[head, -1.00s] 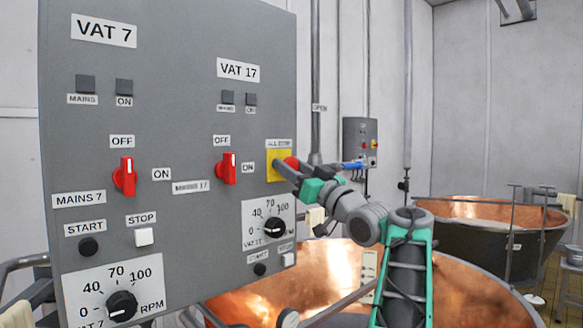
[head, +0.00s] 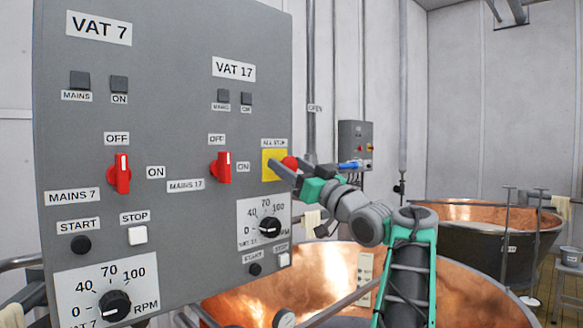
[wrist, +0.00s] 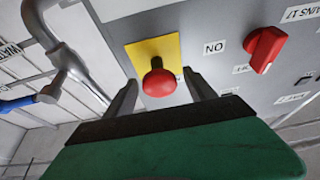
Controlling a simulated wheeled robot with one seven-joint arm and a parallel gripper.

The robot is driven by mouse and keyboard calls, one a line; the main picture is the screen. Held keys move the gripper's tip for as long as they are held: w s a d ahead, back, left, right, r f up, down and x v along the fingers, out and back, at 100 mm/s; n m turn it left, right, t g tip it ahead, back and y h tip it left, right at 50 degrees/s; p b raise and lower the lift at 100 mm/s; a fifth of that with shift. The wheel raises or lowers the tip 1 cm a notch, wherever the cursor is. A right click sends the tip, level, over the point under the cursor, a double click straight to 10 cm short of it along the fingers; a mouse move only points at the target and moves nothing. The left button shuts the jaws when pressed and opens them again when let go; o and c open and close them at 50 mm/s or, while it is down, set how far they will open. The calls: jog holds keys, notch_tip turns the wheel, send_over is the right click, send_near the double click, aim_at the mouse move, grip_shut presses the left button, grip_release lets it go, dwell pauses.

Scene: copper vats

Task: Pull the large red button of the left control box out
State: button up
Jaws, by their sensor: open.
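The large red button (head: 290,163) sits on a yellow plate (head: 270,174) under the ALL STOP label, at the right edge of the grey control box (head: 190,60). My gripper (head: 285,168) is at the button, its fingers pointing toward the panel. In the wrist view the red mushroom-shaped button (wrist: 158,85) stands out from the yellow plate (wrist: 150,54), between the two open fingers of my gripper (wrist: 161,92). A gap shows on each side of the button, so the fingers seem not to touch it.
Red rotary switches (head: 221,168) and a black dial (head: 269,227) sit near the button on the same panel. A grey pipe (wrist: 62,55) runs beside the box. Copper vats (head: 330,285) stand below, and a smaller control box (head: 355,143) hangs behind.

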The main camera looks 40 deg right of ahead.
jog(key=b+v, duration=0.3)
jog(key=v, duration=0.5)
